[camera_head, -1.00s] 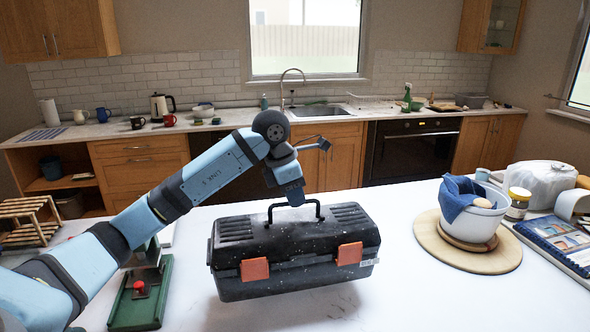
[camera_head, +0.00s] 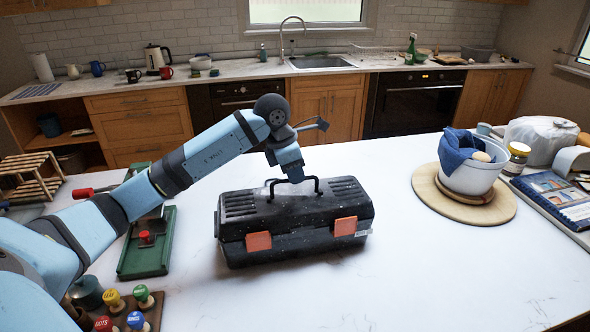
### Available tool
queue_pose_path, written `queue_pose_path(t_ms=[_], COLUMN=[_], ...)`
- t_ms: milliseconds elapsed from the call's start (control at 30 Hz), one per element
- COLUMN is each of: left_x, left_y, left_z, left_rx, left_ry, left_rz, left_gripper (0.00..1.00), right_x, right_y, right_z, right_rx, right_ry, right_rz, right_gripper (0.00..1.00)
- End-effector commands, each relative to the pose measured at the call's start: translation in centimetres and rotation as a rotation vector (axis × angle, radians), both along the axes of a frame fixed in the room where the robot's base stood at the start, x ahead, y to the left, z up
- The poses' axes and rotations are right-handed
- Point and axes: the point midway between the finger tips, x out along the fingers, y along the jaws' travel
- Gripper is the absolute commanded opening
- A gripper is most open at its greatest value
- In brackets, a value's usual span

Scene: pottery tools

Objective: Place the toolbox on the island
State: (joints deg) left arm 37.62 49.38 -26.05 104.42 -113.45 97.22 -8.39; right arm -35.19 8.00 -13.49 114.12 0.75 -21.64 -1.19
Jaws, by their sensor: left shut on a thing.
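The black toolbox (camera_head: 294,222) with two orange latches is upright over the white island top (camera_head: 400,275), near its middle. Its underside is at or just above the surface; I cannot tell if it touches. My left gripper (camera_head: 294,181) comes down from above and is shut on the toolbox's top handle. The fingertips are partly hidden at the handle. My right gripper is not in view.
A green tray (camera_head: 148,243) lies left of the toolbox. Colourful stamps (camera_head: 130,310) stand at the lower left and a wooden rack (camera_head: 28,177) behind. A white bowl with a blue cloth (camera_head: 473,172) sits on a round board at the right. The island's front right is clear.

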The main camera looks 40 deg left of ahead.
Motion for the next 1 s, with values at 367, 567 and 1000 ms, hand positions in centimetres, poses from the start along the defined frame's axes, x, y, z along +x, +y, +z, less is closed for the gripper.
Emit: queue_pose_path(t_ms=[367,567,1000], left_x=[0.0,0.0,-1.7], left_y=[0.0,0.0,1.9], left_z=[-0.2,0.3,8.2], left_rx=[0.0,0.0,0.002], left_ry=[0.0,0.0,-0.004], left_rz=[0.0,0.0,0.001], left_gripper=[0.36,0.36,0.36], right_x=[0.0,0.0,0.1], right_y=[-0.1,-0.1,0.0], right_z=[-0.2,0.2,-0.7], right_rx=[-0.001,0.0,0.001], right_ry=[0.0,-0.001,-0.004], right_rz=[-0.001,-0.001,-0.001], right_gripper=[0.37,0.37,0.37])
